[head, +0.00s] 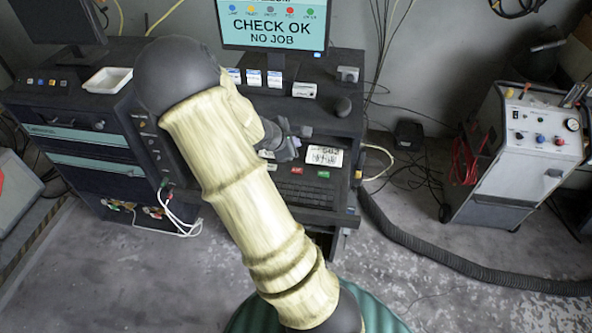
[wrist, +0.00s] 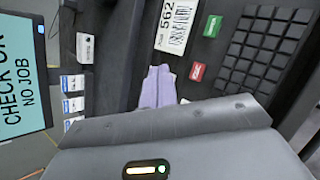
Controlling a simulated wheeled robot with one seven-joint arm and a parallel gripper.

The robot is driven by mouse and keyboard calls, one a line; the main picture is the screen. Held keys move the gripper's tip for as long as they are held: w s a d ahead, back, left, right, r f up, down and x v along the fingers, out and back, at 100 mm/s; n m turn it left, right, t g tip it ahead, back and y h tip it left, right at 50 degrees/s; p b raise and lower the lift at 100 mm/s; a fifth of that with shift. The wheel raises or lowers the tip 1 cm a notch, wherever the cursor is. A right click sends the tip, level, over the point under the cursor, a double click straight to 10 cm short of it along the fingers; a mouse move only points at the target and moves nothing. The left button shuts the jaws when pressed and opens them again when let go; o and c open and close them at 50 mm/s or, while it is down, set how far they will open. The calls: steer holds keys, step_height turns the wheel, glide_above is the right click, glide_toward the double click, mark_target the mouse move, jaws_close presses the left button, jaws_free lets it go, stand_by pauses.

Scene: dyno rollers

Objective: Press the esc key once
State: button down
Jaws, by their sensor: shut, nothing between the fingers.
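A dark keyboard (head: 300,194) lies on the console shelf, partly behind my arm in the head view; its block of keys (wrist: 262,50) also shows at the upper right of the wrist view. A red key (head: 296,170) and a green key (head: 323,174) sit beside it; in the wrist view they are the red key (wrist: 197,71) and the green key (wrist: 212,26). I cannot read which key is esc. My gripper (head: 291,150) is shut and empty, above the console and behind the red key. Its lavender fingers (wrist: 158,86) show in the wrist view, apart from the keys.
A monitor (head: 272,25) reading "CHECK OK NO JOB" stands behind. A white label (head: 324,155) marked 562 lies near the keys. Small white boxes (head: 254,78) line the upper shelf. A wheeled machine (head: 520,140) stands right, with a black hose (head: 440,257) on the floor.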

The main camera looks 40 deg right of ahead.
steer(key=shift+d+f, duration=0.1)
steer(key=shift+d, duration=0.05)
steer(key=b, duration=0.6)
glide_above(294, 172)
step_height(294, 172, down, 7)
steer(key=shift+s+r, duration=0.1)
steer(key=shift+f+b, duration=0.9)
steer(key=shift+f, duration=0.05)
steer(key=shift+f, duration=0.15)
stand_by(1.1)
steer(key=shift+f+b, duration=0.3)
steer(key=shift+b, duration=0.35)
steer(key=shift+f+b, duration=0.35)
steer(key=shift+b, duration=0.15)
stand_by(0.5)
steer(key=shift+r, duration=0.1)
steer(key=shift+r+p, duration=0.65)
steer(key=shift+r, duration=0.1)
